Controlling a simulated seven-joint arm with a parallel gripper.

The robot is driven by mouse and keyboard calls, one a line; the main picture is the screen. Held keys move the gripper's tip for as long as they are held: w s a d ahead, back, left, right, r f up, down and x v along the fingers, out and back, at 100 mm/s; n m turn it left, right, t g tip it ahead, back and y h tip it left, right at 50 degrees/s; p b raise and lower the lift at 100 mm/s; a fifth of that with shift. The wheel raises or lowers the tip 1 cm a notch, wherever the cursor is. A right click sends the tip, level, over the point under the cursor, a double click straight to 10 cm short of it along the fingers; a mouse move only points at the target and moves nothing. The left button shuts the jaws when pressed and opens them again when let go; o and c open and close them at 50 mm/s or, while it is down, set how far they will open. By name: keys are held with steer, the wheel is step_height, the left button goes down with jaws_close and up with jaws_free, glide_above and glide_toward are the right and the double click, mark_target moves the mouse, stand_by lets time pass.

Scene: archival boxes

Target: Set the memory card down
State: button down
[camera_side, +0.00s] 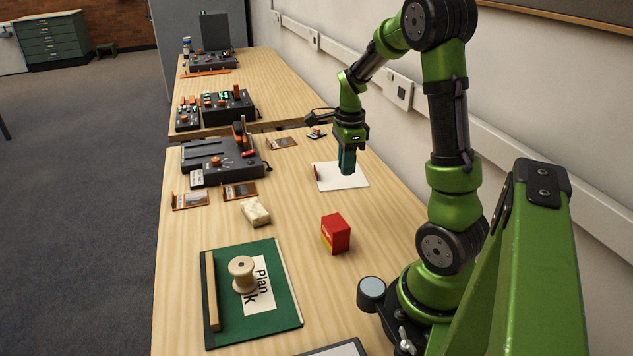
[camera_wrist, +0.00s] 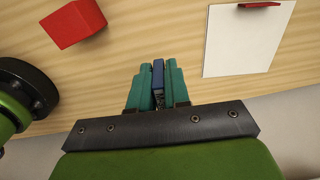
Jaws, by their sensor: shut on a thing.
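My gripper (camera_side: 347,162) points down above or beside the white sheet (camera_side: 355,182) near the wall side of the table; its exact height is hard to tell. In the wrist view its teal fingers (camera_wrist: 158,82) are closed on a narrow blue piece (camera_wrist: 158,70), which looks like the memory card held on edge. The fingers hide it in the side view. In the wrist view the white sheet (camera_wrist: 245,50) lies to the right of the fingers, with bare wood beneath them in the picture.
A red strip (camera_side: 316,172) lies at the sheet's left edge. A red box (camera_side: 336,233) stands nearer the camera. A dark device (camera_side: 215,160), small framed pictures (camera_side: 190,200), a cream block (camera_side: 255,212) and a green folder (camera_side: 278,310) bearing a wooden spool (camera_side: 243,272) occupy the left.

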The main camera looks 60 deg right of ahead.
steer(key=s, duration=0.8)
glide_above(392, 230)
step_height(392, 230, down, 3)
steer(key=shift+n, duration=0.4)
step_height(392, 230, down, 8)
steer(key=shift+s+r, duration=0.1)
steer(key=shift+f, duration=0.35)
steer(key=c, duration=1.1)
jaws_free()
steer(key=shift+f, duration=0.1)
